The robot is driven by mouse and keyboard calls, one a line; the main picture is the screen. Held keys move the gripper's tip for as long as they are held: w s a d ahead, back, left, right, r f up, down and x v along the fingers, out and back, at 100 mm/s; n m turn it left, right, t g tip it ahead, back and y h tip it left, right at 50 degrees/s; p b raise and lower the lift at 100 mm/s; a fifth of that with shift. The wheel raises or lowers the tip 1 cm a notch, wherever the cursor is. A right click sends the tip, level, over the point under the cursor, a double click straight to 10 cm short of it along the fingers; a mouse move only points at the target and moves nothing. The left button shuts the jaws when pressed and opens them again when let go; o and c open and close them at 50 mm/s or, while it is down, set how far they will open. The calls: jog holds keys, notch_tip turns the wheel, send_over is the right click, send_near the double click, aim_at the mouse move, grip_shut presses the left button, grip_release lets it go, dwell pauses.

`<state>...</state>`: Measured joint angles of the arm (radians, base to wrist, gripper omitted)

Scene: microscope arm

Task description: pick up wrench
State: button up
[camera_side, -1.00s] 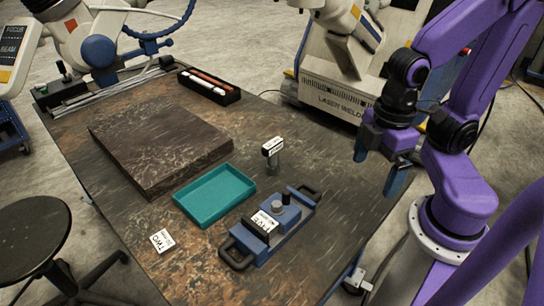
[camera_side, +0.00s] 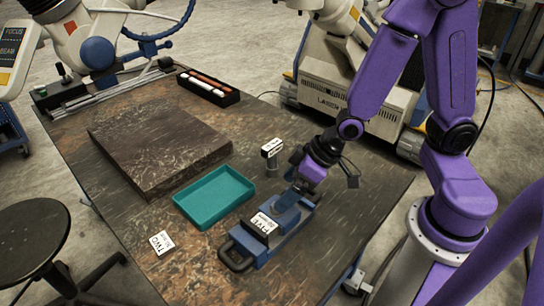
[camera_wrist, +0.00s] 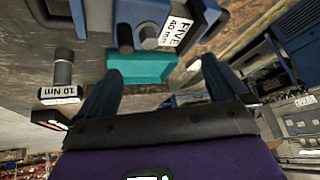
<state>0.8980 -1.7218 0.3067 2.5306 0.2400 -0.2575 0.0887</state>
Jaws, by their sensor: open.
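A small upright tool with a grey shaft and a black head with a white label (camera_side: 271,150) stands on the bench; it looks like the wrench. In the wrist view its label reads 10 Nm (camera_wrist: 62,93), and it is left of my fingers. My gripper (camera_side: 297,190) is open and empty, over the far end of the blue fixture (camera_side: 247,243), right of and nearer than the tool. The fingers (camera_wrist: 160,80) are spread apart in the wrist view. The gripper hides part of the fixture, so I cannot tell whether they touch.
A teal tray (camera_side: 181,209) lies left of the fixture, with a dark stone slab (camera_side: 160,147) behind it. A white card marked TWO (camera_side: 162,243) is at the near left. A black rack (camera_side: 208,86) stands at the back.

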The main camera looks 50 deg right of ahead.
jog(key=w+d+f+m+t+h, duration=0.2)
jog(key=w+d+f+m+t, duration=0.2)
jog(key=w+d, duration=0.3)
jog(key=m+t+h, duration=0.2)
jog(key=t, duration=0.3)
send_near(276, 149)
jog(key=x, duration=0.4)
jog(key=shift+x, duration=3.7)
jog(key=shift+a+r, duration=0.1)
